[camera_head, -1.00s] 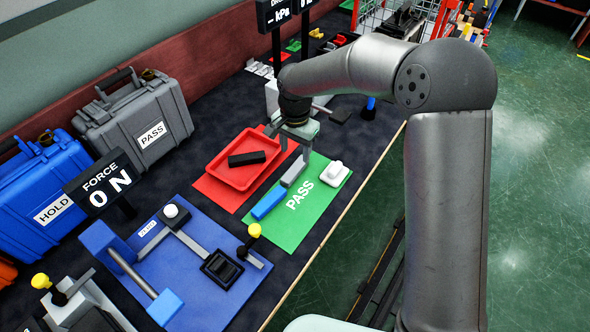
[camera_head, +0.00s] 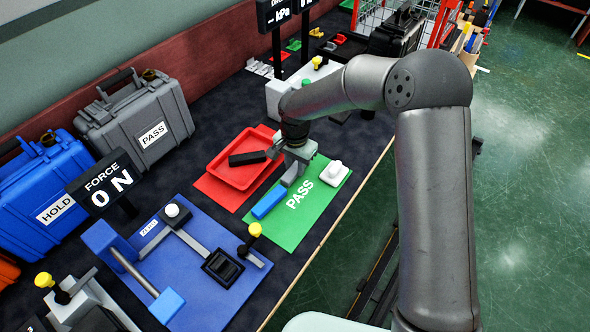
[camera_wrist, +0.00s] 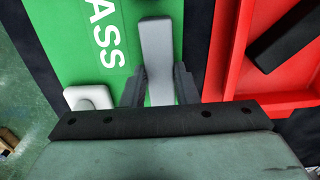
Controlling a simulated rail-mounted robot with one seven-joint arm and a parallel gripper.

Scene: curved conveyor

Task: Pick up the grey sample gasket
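The grey gasket, a plain light grey bar (camera_head: 289,178), lies on the green PASS mat (camera_head: 315,212), near the mat's edge by the red tray. In the wrist view the grey bar (camera_wrist: 156,42) runs lengthwise between my two dark fingers, and its near end is hidden by the gripper body. My gripper (camera_wrist: 158,70) is open, with one finger on each side of the bar and a gap visible beside it. In the head view my gripper (camera_head: 288,157) is low over the bar's far end and hides part of it. I cannot tell whether the fingertips touch the mat.
A red tray (camera_head: 222,182) with a black bar (camera_head: 247,158) stands close to the left. A blue bar (camera_head: 268,204) lies near the grey one. A white block (camera_head: 334,173) sits on the mat's right side. A blue fixture board (camera_head: 205,285) is in front.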

